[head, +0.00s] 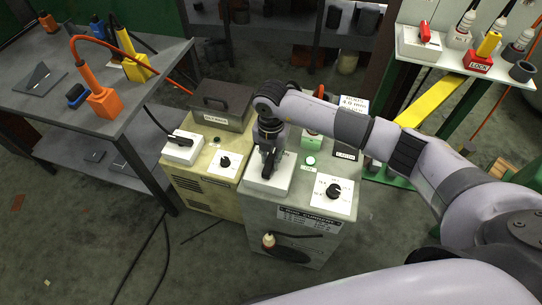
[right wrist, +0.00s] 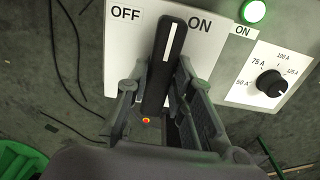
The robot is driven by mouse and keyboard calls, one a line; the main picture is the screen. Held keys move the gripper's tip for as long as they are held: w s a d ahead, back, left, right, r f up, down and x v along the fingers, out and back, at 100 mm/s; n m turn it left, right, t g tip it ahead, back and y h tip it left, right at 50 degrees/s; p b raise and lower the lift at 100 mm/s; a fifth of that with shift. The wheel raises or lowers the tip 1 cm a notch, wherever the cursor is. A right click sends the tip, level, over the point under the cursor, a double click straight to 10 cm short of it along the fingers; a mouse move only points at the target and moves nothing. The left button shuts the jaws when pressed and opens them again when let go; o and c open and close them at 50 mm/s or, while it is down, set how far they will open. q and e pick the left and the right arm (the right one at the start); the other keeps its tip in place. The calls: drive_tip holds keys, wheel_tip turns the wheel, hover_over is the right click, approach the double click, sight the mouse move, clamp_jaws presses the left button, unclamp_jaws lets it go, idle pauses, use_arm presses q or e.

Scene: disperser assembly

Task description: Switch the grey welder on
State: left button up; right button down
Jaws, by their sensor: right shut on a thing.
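The grey welder (head: 283,218) stands in the middle of the head view, with a white switch plate on its top. My right gripper (head: 268,165) is over this plate, pointing down. In the right wrist view my right gripper (right wrist: 160,118) is shut on the black switch lever (right wrist: 168,60), with a finger on each side. The lever's white-striped end lies between the OFF and ON labels, a little nearer ON. A green lamp (right wrist: 254,11) beside the plate looks lit. My left gripper is not in view.
A yellowish welder (head: 205,185) with its own switch (head: 183,146) stands close to the left. A dial (right wrist: 271,83) is on the grey welder near my gripper. A grey table (head: 130,95) with orange and yellow tools is at left. Cables lie on the floor.

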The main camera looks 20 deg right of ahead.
sight(271, 159)
drive_tip(key=c, duration=1.4)
unclamp_jaws()
wheel_tip(271, 159, up, 12)
